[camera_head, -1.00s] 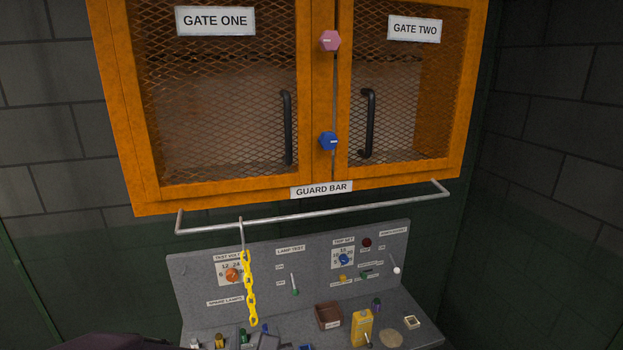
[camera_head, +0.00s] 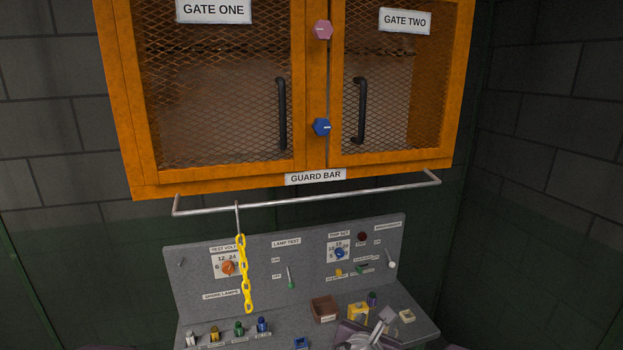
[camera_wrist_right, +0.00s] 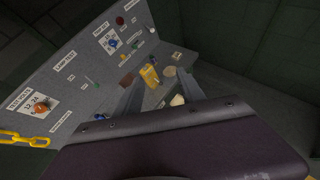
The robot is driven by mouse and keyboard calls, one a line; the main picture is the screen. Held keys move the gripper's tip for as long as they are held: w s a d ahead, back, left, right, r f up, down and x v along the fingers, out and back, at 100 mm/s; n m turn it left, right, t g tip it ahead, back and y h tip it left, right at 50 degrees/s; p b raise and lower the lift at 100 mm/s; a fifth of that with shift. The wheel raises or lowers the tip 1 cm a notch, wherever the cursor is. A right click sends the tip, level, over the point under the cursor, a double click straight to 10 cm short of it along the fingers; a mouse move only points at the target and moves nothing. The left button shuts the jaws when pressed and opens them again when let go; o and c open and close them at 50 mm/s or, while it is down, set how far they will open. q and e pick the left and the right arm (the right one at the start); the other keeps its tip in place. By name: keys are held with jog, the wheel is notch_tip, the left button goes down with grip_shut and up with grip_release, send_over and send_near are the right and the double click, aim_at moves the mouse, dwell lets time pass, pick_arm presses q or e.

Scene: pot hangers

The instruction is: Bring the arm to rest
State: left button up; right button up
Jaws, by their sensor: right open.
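My right gripper (camera_head: 376,328) is low at the right of the bench in the head view, open, with nothing seen between its fingers. Its two fingers also show in the right wrist view (camera_wrist_right: 160,92), over the bench near a yellow box (camera_wrist_right: 149,76). In the head view the gripper partly covers this yellow box (camera_head: 357,311). A yellow chain (camera_head: 243,270) hangs by a metal hook from the guard bar (camera_head: 310,197), well left of the gripper and apart from it. My left gripper is not in view.
An orange mesh cabinet (camera_head: 232,181) with two shut doors is above the bar. Below, a grey panel (camera_head: 310,261) carries knobs and switches. Several lamps, including a blue one (camera_head: 262,325), stand at the bench's left. A brown bin (camera_head: 324,308) is left of the gripper.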

jog(key=s+d+f+m+g+b, duration=0.4)
jog(key=s+d+f+m+g, duration=0.5)
jog(key=s+d+f+m, duration=0.5)
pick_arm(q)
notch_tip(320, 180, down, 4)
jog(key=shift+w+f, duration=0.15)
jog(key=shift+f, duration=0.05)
pick_arm(e)
jog(key=s+a+f+m+y, duration=0.1)
jog(key=a+f+m+y, duration=0.4)
jog(key=a+m, duration=0.4)
jog(key=m, duration=0.7)
jog(key=shift+s+a+m+g, duration=0.15)
jog(key=shift+a+m+g, duration=0.15)
jog(key=shift+g, duration=0.1)
jog(key=shift+d, duration=0.1)
